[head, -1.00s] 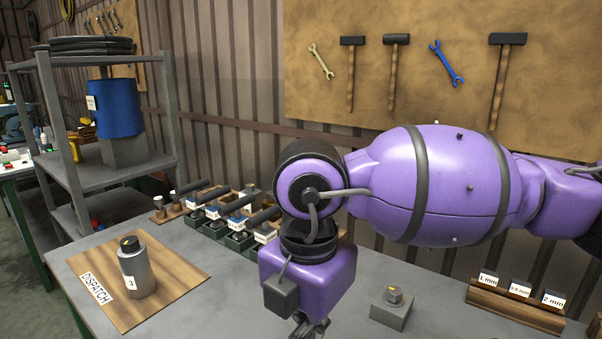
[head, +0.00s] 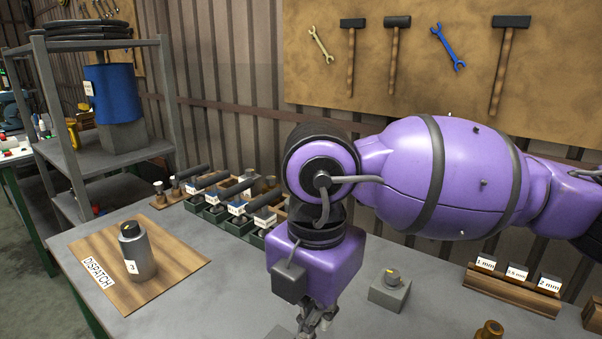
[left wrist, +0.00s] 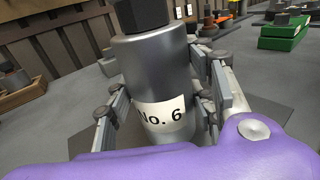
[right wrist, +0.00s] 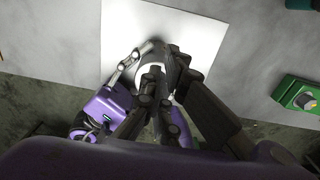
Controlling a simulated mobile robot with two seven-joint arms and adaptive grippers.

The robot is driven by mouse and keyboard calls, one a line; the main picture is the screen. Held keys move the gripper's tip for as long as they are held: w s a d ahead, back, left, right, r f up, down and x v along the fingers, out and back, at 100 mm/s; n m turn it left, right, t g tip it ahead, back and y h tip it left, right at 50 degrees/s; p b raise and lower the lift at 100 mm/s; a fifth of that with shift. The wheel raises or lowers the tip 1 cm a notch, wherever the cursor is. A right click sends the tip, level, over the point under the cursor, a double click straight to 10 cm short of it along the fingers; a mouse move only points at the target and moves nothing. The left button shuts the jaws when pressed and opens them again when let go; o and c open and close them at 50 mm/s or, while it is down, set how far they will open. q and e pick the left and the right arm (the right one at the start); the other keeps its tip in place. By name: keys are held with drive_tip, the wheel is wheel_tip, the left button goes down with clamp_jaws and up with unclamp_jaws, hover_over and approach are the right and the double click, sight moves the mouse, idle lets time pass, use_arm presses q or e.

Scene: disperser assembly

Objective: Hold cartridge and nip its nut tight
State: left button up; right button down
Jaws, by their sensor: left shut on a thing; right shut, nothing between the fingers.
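The cartridge (left wrist: 158,75) is a grey metal cylinder labelled "No. 6", with a dark nut (left wrist: 143,14) on top, cut off by the left wrist view's upper edge. It stands between the fingers of my left gripper (left wrist: 160,105), which is shut on it. My right gripper (right wrist: 158,95) is shut and empty in the right wrist view, pointing down over the cartridge and hiding most of it; whether it touches the nut cannot be told. In the head view my right gripper (head: 316,326) hangs at the bottom edge, and the cartridge is not visible there.
Another cylinder marked "3" (head: 138,255) stands on the wooden DISPATCH board (head: 185,262). A grey block with a small nut (head: 389,293), a rack of gauge blocks (head: 515,290) and a brass-coloured part (head: 490,331) are to the right. Several trays (head: 215,215) line the back.

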use_arm(q)
drive_tip(key=shift+w+a+f, duration=0.1)
drive_tip(key=shift+w+a, duration=0.05)
use_arm(e)
drive_tip(key=shift+s+d+f, duration=0.25)
drive_tip(key=shift+s+f, duration=0.05)
drive_tip(key=shift+f, duration=0.3)
drive_tip(key=shift+w+d, duration=0.15)
drive_tip(key=shift+d, duration=0.1)
wheel_tip(320, 180, up, 7)
drive_tip(key=shift+w+a+f, duration=0.15)
drive_tip(key=shift+w+f, duration=0.05)
drive_tip(key=shift+w, duration=0.15)
drive_tip(key=shift+r, duration=0.1)
